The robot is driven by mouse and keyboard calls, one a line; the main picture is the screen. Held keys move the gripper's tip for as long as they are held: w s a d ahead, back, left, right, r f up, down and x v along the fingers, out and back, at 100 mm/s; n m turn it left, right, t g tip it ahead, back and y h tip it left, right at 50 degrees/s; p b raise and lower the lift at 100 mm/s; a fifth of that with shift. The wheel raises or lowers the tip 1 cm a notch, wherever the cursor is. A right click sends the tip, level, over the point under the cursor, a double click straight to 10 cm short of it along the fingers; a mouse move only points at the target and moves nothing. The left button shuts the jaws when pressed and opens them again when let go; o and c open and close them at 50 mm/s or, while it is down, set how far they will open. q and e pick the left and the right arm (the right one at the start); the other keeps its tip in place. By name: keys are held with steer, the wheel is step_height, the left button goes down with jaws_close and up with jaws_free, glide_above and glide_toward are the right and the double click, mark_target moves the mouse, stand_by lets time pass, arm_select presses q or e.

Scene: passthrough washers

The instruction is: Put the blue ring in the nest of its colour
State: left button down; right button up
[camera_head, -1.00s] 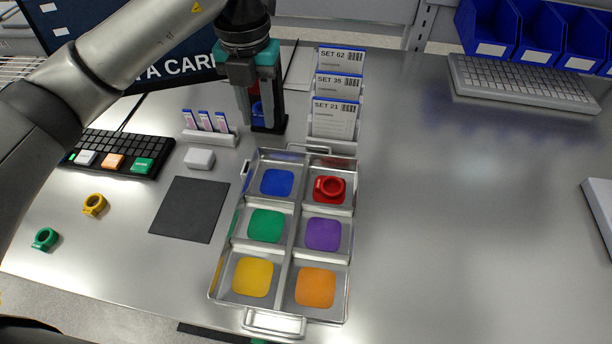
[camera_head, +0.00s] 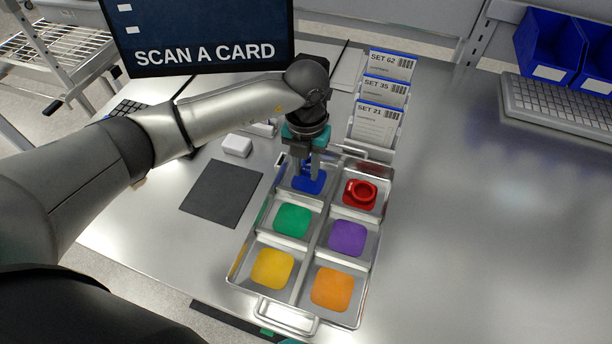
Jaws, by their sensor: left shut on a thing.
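My left gripper (camera_head: 307,177) points down into the back-left compartment of the metal tray, over the blue nest (camera_head: 310,188). It is shut on the blue ring, which is mostly hidden by the fingers and hard to tell from the blue nest behind it. I cannot tell whether the ring touches the nest. The tray (camera_head: 238,262) has six compartments with coloured nests. A red ring (camera_head: 360,193) sits in the back-right compartment. My right gripper is not in view.
Green (camera_head: 293,220), purple (camera_head: 347,238), yellow (camera_head: 272,268) and orange (camera_head: 332,289) nests are bare. A card rack (camera_head: 376,125) stands behind the tray. A dark mat (camera_head: 222,192) and a white block (camera_head: 237,145) lie left. The table at right is clear up to the keyboard (camera_head: 560,108).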

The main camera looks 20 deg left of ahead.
mark_target(306, 187)
arm_select(q)
steer(key=shift+f, duration=1.85)
steer(key=shift+f, duration=0.15)
steer(key=c, duration=0.6)
jaws_free()
step_height(306, 187, up, 12)
steer(key=shift+r, duration=0.2)
